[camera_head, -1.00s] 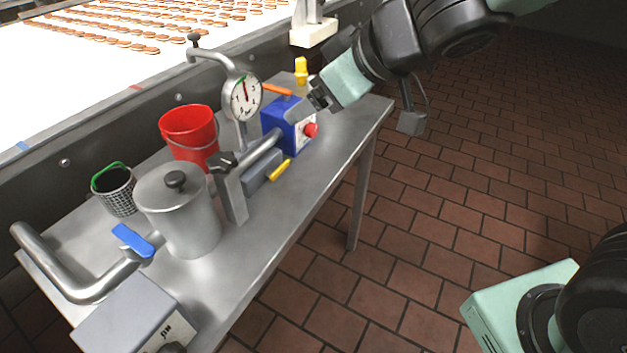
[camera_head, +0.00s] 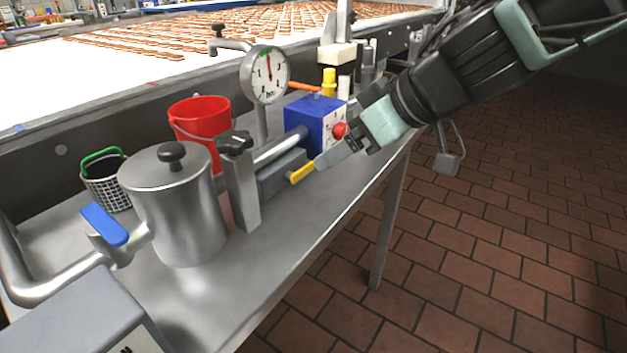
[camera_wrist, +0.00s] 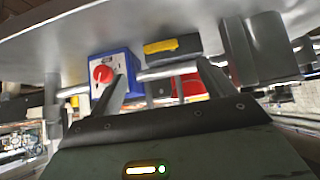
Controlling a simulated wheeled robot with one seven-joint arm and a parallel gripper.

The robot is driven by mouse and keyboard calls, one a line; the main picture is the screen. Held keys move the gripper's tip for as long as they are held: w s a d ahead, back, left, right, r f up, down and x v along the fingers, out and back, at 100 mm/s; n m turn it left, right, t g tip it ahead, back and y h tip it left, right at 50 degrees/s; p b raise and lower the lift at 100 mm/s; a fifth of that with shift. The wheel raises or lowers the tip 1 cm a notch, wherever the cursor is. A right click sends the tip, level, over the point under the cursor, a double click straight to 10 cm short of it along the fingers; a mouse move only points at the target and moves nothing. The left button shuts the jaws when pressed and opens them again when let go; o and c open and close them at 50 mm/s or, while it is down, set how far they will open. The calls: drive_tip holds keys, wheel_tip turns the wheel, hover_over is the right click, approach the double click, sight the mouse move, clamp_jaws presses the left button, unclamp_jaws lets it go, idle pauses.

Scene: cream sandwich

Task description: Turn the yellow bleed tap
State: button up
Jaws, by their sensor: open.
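The yellow bleed tap handle (camera_head: 302,172) sticks out from the front of a grey block (camera_head: 281,172) on the steel bench. In the wrist view the yellow handle (camera_wrist: 160,46) lies beyond the fingertips, between the two fingers' lines. My gripper (camera_head: 322,160) is open and empty, just right of the handle in the head view.
A blue box (camera_head: 308,125) with a red knob (camera_head: 339,130) stands right behind my gripper. A clamp post (camera_head: 241,185), steel pot (camera_head: 180,215), red bucket (camera_head: 201,125) and dial gauge (camera_head: 267,76) stand to the left. The bench's front strip is clear.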

sight(305, 170)
drive_tip(key=b+x, duration=0.4)
drive_tip(key=x, duration=0.5)
drive_tip(key=c, duration=1)
